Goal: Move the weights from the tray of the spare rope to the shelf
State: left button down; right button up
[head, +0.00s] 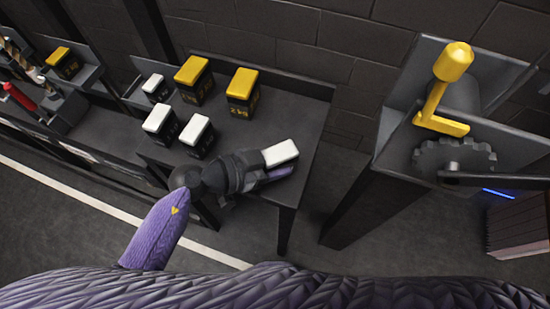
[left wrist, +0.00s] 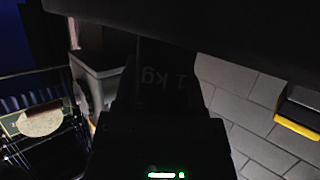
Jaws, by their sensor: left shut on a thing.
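My left gripper (head: 264,172) is shut on a white-topped weight (head: 281,152) at the right end of a dark table (head: 308,115). In the left wrist view this weight (left wrist: 166,80) is dark and marked 1 kg. I cannot tell whether it touches the table. Two white-topped weights (head: 160,123) (head: 197,136) stand left of the gripper. A third white-topped weight (head: 156,88) stands behind them. Two yellow-topped weights (head: 193,79) (head: 242,92) stand at the back; one reads 2 kg. Another yellow-topped weight (head: 65,63) sits on a grey holder at the far left. My right gripper is out of view.
A red-handled part (head: 20,98) and tan rope-like pieces (head: 18,52) are at the far left. A grey stand at the right carries a yellow crank (head: 436,100) and a toothed wheel (head: 454,157). A brick wall is behind. The table's right end is mostly clear.

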pick_arm(q)
jog(key=shift+f, duration=0.3)
jog(key=shift+c, duration=0.9)
grip_release()
jog(key=shift+o, duration=0.5)
